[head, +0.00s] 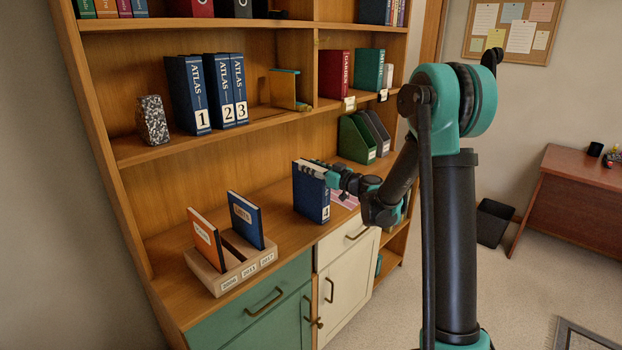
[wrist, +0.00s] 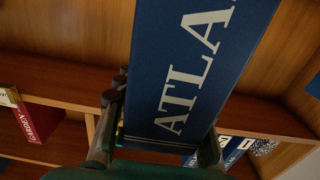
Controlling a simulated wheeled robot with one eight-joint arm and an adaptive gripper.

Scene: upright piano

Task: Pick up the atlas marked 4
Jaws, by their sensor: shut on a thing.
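The blue atlas marked 4 (head: 311,196) stands upright at the cabinet's wooden counter, its number label low on the spine. My gripper (head: 325,171) is shut on its upper part, reaching in from the right. I cannot tell whether its bottom edge touches the counter or is just above it. In the wrist view the atlas (wrist: 195,65) fills the middle, with large white "ATLA" lettering, between the fingers of my gripper (wrist: 160,140). Atlases marked 1 (head: 188,95), 2 (head: 220,88) and 3 (head: 239,85) stand together on the shelf above.
A speckled block (head: 152,120) and a wooden bookend (head: 287,89) flank the shelved atlases, with bare shelf between. A slotted wooden holder (head: 232,270) with an orange and a blue book stands at the counter's front left. Green and grey file holders (head: 357,139) stand behind right.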

